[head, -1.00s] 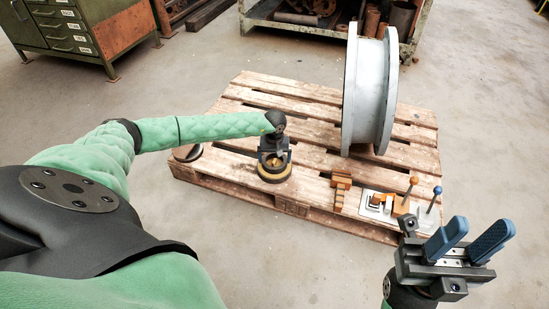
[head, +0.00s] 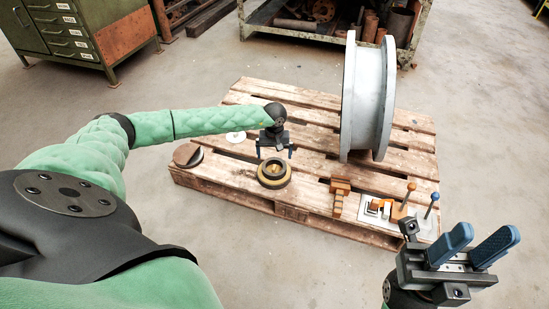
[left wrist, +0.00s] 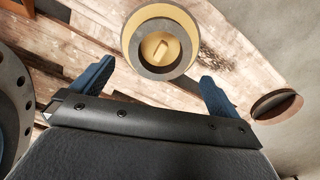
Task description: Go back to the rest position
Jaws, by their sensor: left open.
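My left gripper (head: 274,152) is open and empty above the pallet, its blue fingers pointing down just behind and above a dark ring with a yellow band (head: 274,174). In the left wrist view the ring's yellow inside (left wrist: 160,45) shows beyond the gap between the open fingers (left wrist: 155,85), apart from them. My right gripper (head: 472,246) is at the lower right, off the pallet's front right corner; its two blue fingers stand apart with nothing between them.
A cabinet (head: 75,35) and a metal rack (head: 330,32) stand behind. Floor around is clear.

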